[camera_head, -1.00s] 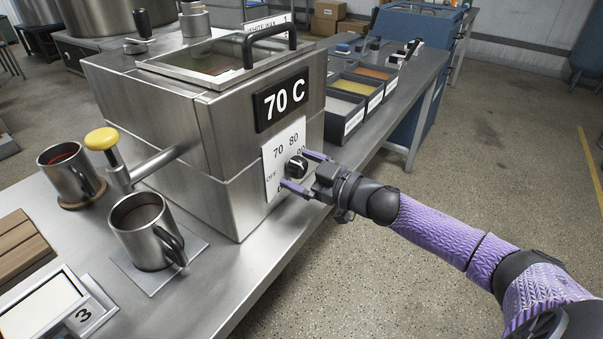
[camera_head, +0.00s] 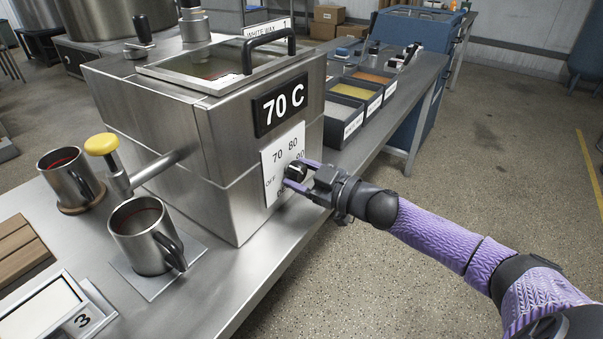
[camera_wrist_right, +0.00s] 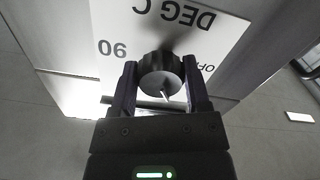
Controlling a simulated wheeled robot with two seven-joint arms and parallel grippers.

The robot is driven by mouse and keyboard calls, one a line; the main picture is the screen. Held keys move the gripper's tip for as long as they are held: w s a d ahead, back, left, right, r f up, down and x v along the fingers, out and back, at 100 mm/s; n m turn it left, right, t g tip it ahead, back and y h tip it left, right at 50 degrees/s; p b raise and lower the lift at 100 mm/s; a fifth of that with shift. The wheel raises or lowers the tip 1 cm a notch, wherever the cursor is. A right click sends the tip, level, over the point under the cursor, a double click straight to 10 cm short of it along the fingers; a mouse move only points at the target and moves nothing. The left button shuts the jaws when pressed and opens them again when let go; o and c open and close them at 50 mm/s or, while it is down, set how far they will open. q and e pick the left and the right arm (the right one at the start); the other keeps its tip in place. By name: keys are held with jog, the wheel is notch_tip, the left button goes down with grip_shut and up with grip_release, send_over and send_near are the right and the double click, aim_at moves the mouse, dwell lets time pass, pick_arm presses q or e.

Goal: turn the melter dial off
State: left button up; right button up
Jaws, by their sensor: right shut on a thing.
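The melter (camera_head: 175,125) is a steel box with a black "70 C" display (camera_head: 281,103) on its front. Below the display is a white dial plate (camera_head: 271,165) marked OFF, 70, 80 and 90. The black melter dial (camera_head: 296,171) sits on this plate, partly hidden by fingers in the head view. In the right wrist view the dial (camera_wrist_right: 161,75) is between the two fingers, its pale pointer line visible. My right gripper (camera_wrist_right: 161,88) is shut on the dial; it also shows in the head view (camera_head: 298,174). My left gripper is in neither view.
Two steel mugs (camera_head: 146,236) stand left of the melter, near a yellow-knobbed valve handle (camera_head: 101,144). A scale (camera_head: 48,311) is at the front left. Labelled bins (camera_head: 341,118) stand behind on the bench. The floor at right is clear.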

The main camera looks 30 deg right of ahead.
jog(key=n+p, duration=0.1)
jog(key=n, duration=0.1)
jog(key=shift+n, duration=0.4)
jog(key=n, duration=0.2)
jog(key=shift+n, duration=0.4)
jog(key=n, duration=0.3)
jog(key=shift+d+p, duration=0.1)
jog(key=shift+p, duration=0.2)
jog(key=shift+n, duration=1.4)
jog(key=o, duration=1.3)
jog(key=shift+r, duration=0.1)
